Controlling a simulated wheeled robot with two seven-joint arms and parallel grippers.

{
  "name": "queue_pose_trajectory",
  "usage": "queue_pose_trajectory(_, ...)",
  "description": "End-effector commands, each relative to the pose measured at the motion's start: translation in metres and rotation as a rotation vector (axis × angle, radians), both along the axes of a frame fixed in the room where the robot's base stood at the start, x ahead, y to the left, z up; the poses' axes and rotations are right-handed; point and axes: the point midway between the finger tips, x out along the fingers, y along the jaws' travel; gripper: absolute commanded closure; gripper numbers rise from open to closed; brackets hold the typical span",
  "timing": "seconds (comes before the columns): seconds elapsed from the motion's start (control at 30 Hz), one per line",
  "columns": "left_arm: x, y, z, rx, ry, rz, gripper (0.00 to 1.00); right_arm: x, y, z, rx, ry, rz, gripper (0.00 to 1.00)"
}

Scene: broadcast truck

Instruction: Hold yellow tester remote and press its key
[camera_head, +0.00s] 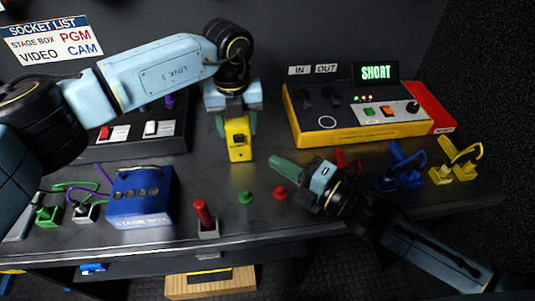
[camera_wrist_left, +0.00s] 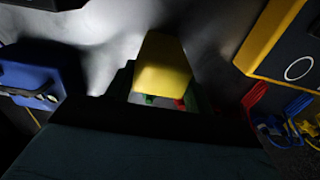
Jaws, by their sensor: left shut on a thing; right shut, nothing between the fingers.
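The yellow tester remote (camera_head: 239,141) hangs upright in my left gripper (camera_head: 238,125), above the middle of the table in the head view. The green fingers close on its two sides. A dark key panel shows on its front face. In the left wrist view the remote (camera_wrist_left: 162,66) is a yellow block between the fingers, and its key is not visible there. My right gripper (camera_head: 284,168) is shut and empty, to the right of the remote and lower, with its green fingertips pointing left toward it and apart from it.
A yellow and red tester box (camera_head: 345,137) reads SHORT at the back right. A blue stage box (camera_head: 139,197) stands left. A red plug (camera_head: 205,218), green knob (camera_head: 246,197) and red knob (camera_head: 280,193) are in front. Blue (camera_head: 402,168) and yellow (camera_head: 456,163) cables lie right.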

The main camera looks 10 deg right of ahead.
Motion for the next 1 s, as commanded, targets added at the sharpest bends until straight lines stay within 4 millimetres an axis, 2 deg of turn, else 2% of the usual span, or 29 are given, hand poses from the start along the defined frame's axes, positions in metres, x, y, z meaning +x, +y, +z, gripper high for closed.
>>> queue_pose_trajectory(0.37,0.002,0.003,-0.002,0.006,-0.003,0.005,0.77,-0.006,-0.004,0.000,0.001,-0.001,0.003,1.00)
queue_pose_trajectory(0.4,0.002,0.003,-0.002,0.006,-0.003,0.005,0.45,-0.006,-0.004,0.000,0.001,0.000,0.003,1.00)
queue_pose_trajectory(0.6,0.002,0.002,-0.001,0.004,-0.003,0.004,0.22,-0.006,-0.004,0.000,0.001,0.000,0.003,1.00)
queue_pose_trajectory(0.87,0.002,0.001,0.001,0.002,-0.004,0.003,0.22,-0.006,-0.003,0.000,0.001,0.000,0.003,1.00)
queue_pose_trajectory(1.0,0.002,0.001,0.013,0.002,-0.006,0.003,0.22,-0.006,-0.003,0.000,0.001,0.000,0.003,1.00)
